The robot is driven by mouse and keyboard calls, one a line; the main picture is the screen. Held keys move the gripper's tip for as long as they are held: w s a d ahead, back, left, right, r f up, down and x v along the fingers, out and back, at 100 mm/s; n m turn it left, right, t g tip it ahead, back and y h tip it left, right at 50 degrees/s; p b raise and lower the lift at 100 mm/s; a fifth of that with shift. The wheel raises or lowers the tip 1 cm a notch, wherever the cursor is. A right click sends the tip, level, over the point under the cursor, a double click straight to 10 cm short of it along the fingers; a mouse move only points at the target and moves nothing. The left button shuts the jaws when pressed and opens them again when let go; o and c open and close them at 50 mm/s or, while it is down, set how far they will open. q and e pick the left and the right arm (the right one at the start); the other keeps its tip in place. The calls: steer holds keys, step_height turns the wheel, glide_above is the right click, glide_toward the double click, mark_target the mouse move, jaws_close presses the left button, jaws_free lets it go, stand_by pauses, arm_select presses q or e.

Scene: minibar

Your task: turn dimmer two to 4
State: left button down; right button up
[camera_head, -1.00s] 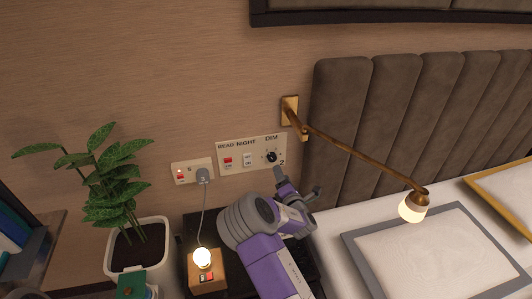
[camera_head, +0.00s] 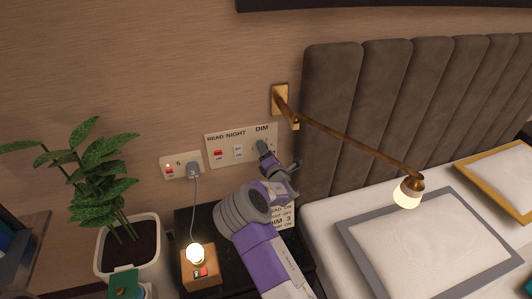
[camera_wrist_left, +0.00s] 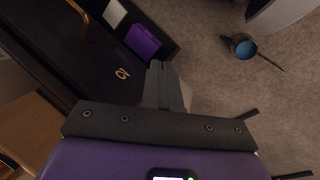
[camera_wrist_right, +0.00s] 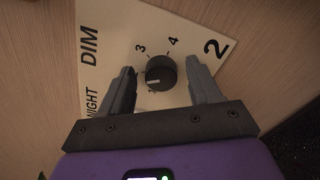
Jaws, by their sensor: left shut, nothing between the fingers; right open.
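The round black dimmer knob (camera_wrist_right: 161,72) shows in the right wrist view on a cream panel (camera_wrist_right: 213,40) marked DIM and a large 2. A 3 and a 4 are printed above the knob. My right gripper (camera_wrist_right: 162,72) is open, one finger on each side of the knob; contact cannot be told. My left gripper (camera_wrist_left: 165,85) is shut and empty.
The panel's red READ switch (camera_head: 218,154) and white NIGHT switch (camera_head: 238,151) sit left of the knob. A plug (camera_head: 193,169) feeds a small lit lamp (camera_head: 195,254). A brass lamp arm (camera_head: 345,140) reaches over the bed. A card (camera_head: 283,216) reads DIM 3, partly hidden.

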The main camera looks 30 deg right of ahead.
steer(key=c, duration=1)
steer(key=shift+m, duration=0.5)
steer(key=shift+a+f+m+b, duration=0.15)
steer(key=shift+m+b, duration=0.2)
steer(key=shift+m, duration=3.5)
steer(key=shift+f+m+b, duration=0.1)
steer(key=shift+m+b, duration=0.2)
steer(key=shift+m, duration=3.5)
steer(key=shift+a+f+m+b, duration=0.15)
steer(key=shift+m+b, duration=0.2)
steer(key=shift+m, duration=3.5)
steer(key=shift+d, duration=0.1)
